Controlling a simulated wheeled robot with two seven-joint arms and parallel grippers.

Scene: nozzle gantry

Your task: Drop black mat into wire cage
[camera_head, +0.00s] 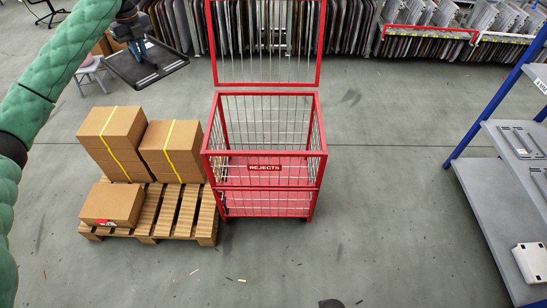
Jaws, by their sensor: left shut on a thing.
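The black mat (147,68) is a flat, dark rectangular piece with a raised rim, at the upper left. My left gripper (133,42) is shut on its far edge and holds it in the air, left of the wire cage. The wire cage (264,188) has a red frame, grey wire walls, a red floor and a "REJECTS" sign on its front. Its tall back panel (265,84) stands upright and its top is open. The cage looks empty.
A wooden pallet (172,213) with stacked cardboard boxes (113,140) stands left of the cage. A grey stool (88,68) is behind it. A blue-framed shelf (487,172) is at the right. Racks of panels line the back. Floor between cage and shelf is clear.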

